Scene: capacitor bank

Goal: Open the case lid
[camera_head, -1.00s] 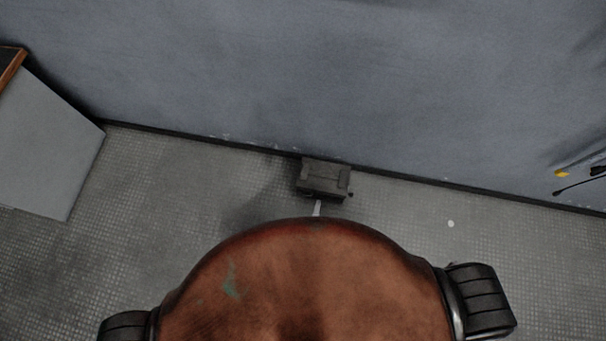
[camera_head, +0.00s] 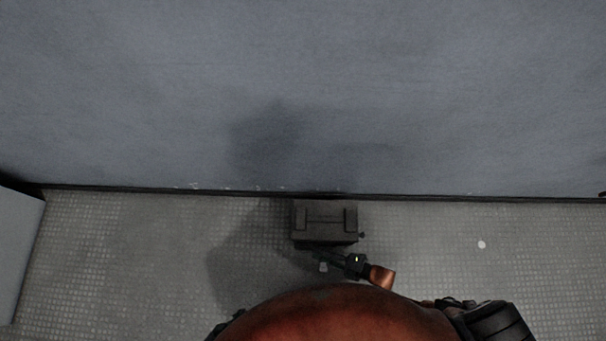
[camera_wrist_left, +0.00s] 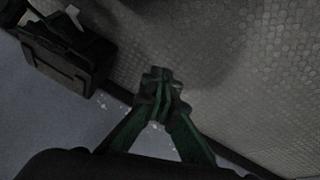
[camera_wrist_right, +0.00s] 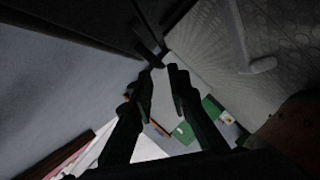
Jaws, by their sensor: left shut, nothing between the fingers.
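The dark case (camera_head: 325,222) stands on the floor against the wall, and its lid looks closed. It shows at the top left of the left wrist view (camera_wrist_left: 65,62) and close up at the top of the right wrist view (camera_wrist_right: 85,25). My right gripper (camera_head: 318,252) is at the case's near side, coming in from the right; whether it touches the case is unclear. Its fingers are apart and empty in the right wrist view (camera_wrist_right: 160,82). My left gripper (camera_wrist_left: 160,88) is shut and empty, apart from the case; I cannot see it in the head view.
A blue-grey wall (camera_head: 300,90) rises directly behind the case. A small white piece (camera_head: 323,267) lies on the floor in front of it. A pale panel (camera_head: 18,250) stands at the far left.

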